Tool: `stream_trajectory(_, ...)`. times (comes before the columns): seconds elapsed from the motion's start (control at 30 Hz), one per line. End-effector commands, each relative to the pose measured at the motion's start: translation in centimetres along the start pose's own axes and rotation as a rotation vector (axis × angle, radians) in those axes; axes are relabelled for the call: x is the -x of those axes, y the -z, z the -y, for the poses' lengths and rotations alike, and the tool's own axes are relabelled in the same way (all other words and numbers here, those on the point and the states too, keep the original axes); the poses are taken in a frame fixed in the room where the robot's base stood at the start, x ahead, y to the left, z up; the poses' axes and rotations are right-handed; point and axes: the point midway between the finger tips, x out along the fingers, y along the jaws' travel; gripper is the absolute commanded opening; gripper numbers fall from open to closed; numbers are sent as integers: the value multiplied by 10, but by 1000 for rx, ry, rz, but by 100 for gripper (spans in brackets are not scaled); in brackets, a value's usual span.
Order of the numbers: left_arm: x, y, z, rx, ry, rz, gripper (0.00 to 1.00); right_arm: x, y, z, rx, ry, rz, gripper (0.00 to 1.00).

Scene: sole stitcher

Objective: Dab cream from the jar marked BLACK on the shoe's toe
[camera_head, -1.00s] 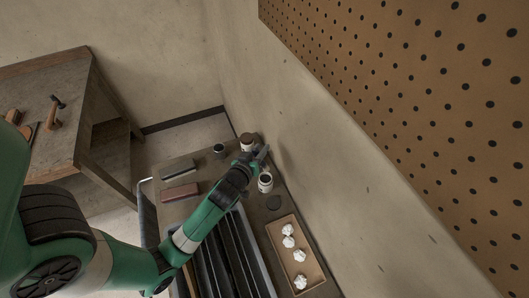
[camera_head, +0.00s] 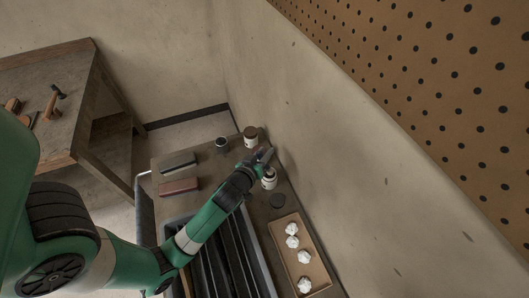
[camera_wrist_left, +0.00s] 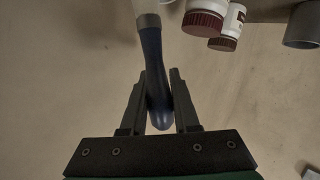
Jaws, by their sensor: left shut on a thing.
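My left gripper (camera_head: 264,156) reaches over the far end of the bench by the wall. In the left wrist view its fingers (camera_wrist_left: 156,80) are shut on a brush with a dark blue handle (camera_wrist_left: 152,60) and a pale metal collar (camera_wrist_left: 147,20); its tip is out of frame. An open white jar with dark contents (camera_head: 268,181) stands just below the gripper. A jar with a brown lid (camera_head: 250,137) stands behind it. I cannot read any label. The shoe is not in view. My right gripper is not in view.
A small dark cup (camera_head: 221,145) stands at the back. A grey block (camera_head: 178,163) and a red-brown block (camera_head: 178,187) lie to the left. A dark disc (camera_head: 277,201) and a tray (camera_head: 281,239) of several white wads lie along the wall side. The wall is close on the right.

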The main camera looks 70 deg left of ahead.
Motion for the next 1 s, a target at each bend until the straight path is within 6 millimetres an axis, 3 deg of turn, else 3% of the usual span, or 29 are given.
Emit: stream_trajectory(1.0,-3,-8,3,0,0,0,0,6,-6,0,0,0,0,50)
